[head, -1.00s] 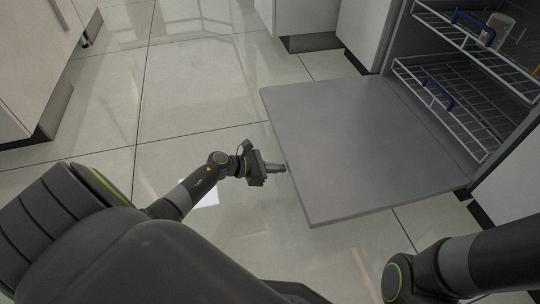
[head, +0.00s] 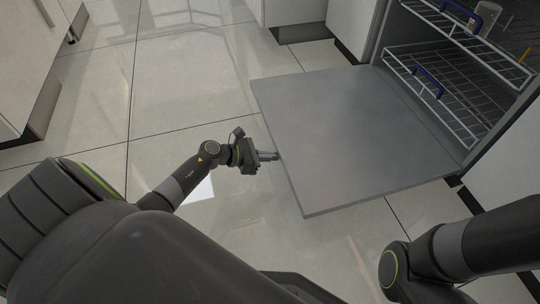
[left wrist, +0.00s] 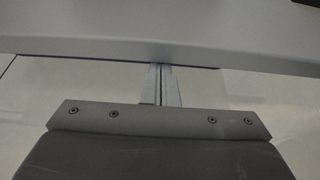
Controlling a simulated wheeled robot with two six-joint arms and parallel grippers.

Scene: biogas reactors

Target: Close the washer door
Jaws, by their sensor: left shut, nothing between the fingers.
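The washer door (head: 355,135) is a flat grey panel in the head view, folded down and lying about level in front of the washer (head: 470,85). My left gripper (head: 275,156) is shut and empty, with its fingertips at the door's left, outer edge. In the left wrist view the shut fingers (left wrist: 161,78) point at the door's edge (left wrist: 160,45), and their tips reach its lower side. I cannot tell whether they touch it. My right arm shows at the lower right of the head view, but its gripper is out of view.
Two wire racks (head: 440,90) with blue handles (head: 428,80) sit inside the washer. A light cup (head: 484,20) stands on the upper rack. White cabinets (head: 30,65) stand at the left and at the back. The tiled floor (head: 185,75) left of the door is clear.

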